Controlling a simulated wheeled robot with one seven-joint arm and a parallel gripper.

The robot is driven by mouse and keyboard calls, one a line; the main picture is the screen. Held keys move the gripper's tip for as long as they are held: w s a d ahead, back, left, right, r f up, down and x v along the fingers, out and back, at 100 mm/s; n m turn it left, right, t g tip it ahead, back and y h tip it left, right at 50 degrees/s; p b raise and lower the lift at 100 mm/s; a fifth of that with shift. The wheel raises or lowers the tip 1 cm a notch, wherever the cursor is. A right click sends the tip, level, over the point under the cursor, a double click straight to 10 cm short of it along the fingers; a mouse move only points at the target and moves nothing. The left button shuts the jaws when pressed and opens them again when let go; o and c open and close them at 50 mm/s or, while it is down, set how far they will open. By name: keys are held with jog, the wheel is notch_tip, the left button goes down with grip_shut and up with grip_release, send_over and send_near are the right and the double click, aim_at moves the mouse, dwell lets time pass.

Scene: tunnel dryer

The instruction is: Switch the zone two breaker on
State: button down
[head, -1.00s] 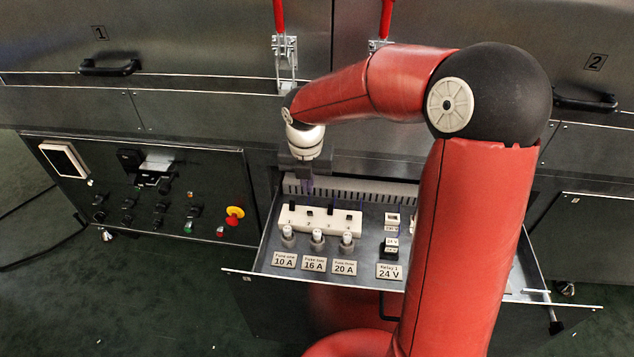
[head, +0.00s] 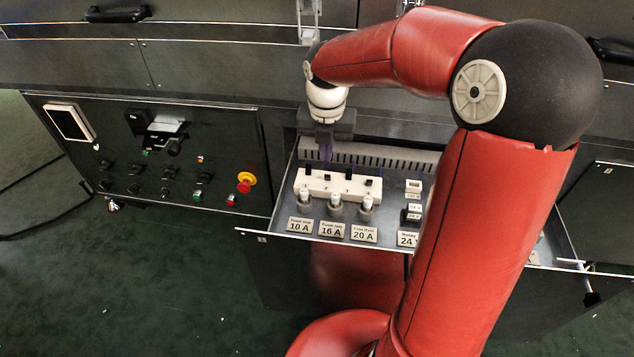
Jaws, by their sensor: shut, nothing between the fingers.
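The white breaker strip (head: 316,186) lies near the back of the pulled-out drawer. It carries several small black toggles. The zone two breaker (head: 330,181), second from the left, has its toggle sitting lower in the picture than the first and third toggles. My gripper (head: 326,161) points down at the back edge of the strip, by the second breaker. Its fingers look closed together and hold nothing. I cannot tell whether the fingertips touch the strip.
Fuse holders (head: 336,209) and label plates (head: 331,229) stand in front of the strip. A slotted grey duct (head: 388,158) runs behind it. A relay (head: 411,214) is to the right, partly beside my arm. A control panel (head: 150,160) with an emergency stop (head: 246,180) is left.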

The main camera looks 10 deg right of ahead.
aim_at(326, 187)
jog(key=f+b, duration=0.1)
jog(key=f, duration=0.2)
jog(key=f+b, duration=0.1)
jog(key=f, duration=0.2)
jog(key=f+b, duration=0.1)
jog(key=f, duration=0.3)
jog(key=shift+w+d, duration=0.2)
jog(key=shift+w, duration=0.15)
jog(key=shift+r, duration=0.2)
jog(key=shift+w+r+p, duration=0.2)
jog(key=shift+r+p, duration=0.05)
jog(key=shift+p, duration=0.9)
jog(key=shift+w+d+f, duration=0.1)
jog(key=shift+f, duration=0.1)
jog(key=shift+r, duration=0.1)
